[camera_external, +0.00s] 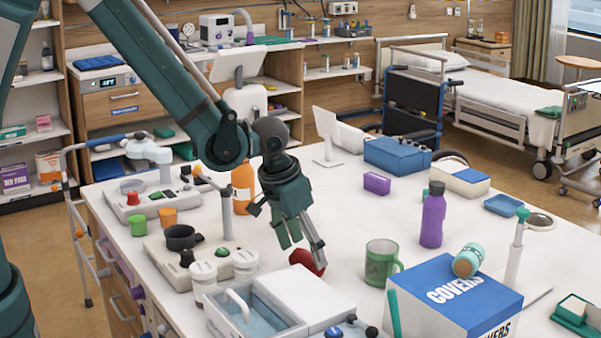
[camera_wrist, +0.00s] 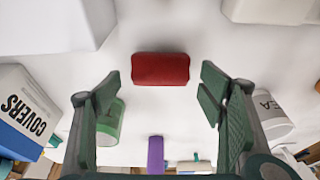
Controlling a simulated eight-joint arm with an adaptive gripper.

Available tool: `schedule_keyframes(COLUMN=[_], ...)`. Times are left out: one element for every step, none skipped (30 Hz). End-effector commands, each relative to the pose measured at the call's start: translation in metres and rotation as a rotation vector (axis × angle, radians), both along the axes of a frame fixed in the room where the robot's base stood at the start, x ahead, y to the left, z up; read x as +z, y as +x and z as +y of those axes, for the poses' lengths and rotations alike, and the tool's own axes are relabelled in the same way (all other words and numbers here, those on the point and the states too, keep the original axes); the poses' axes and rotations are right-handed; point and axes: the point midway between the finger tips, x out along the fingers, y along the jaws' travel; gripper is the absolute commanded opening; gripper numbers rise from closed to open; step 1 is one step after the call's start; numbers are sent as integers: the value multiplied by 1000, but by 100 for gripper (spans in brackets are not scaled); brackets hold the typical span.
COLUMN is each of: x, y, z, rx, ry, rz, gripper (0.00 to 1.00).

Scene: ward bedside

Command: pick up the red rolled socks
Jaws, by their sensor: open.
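The red rolled socks (camera_external: 307,262) lie on the white table in the outside view, partly hidden behind my gripper (camera_external: 303,254). In the wrist view the red roll (camera_wrist: 160,69) lies crosswise near the top middle. My gripper (camera_wrist: 160,82) is open and points down at the socks. Its two green fingers show on either side in the wrist view, with the roll between and slightly beyond the tips. Nothing is held. I cannot tell the exact height of the fingertips above the table.
A green mug (camera_external: 381,263) stands right of the socks, with a purple bottle (camera_external: 433,215) behind it. A blue and white covers box (camera_external: 450,298) is at the front right. White jars (camera_external: 204,279) stand left.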

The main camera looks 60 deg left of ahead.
Motion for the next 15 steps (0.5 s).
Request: schedule_keyframes(x=[-5, -8, -11, -14, -16, -20, -22, -24, -26, -27, -28, -30, -30, -30, -31], y=[3, 4, 5, 6, 6, 8, 8, 9, 9, 10, 10, 10, 10, 10, 10], z=[0, 0, 0, 0, 0, 0, 0, 0, 0, 0, 0, 0, 0, 0, 0], rx=[0, 0, 0, 0, 0, 0, 0, 0, 0, 0, 0, 0, 0, 0, 0], ry=[0, 0, 0, 0, 0, 0, 0, 0, 0, 0, 0, 0, 0, 0, 0], rz=[0, 0, 0, 0, 0, 0, 0, 0, 0, 0, 0, 0, 0, 0, 0], gripper=[69, 69, 69, 69, 69, 69, 69, 69, 69, 69, 69, 69, 69, 69, 69])
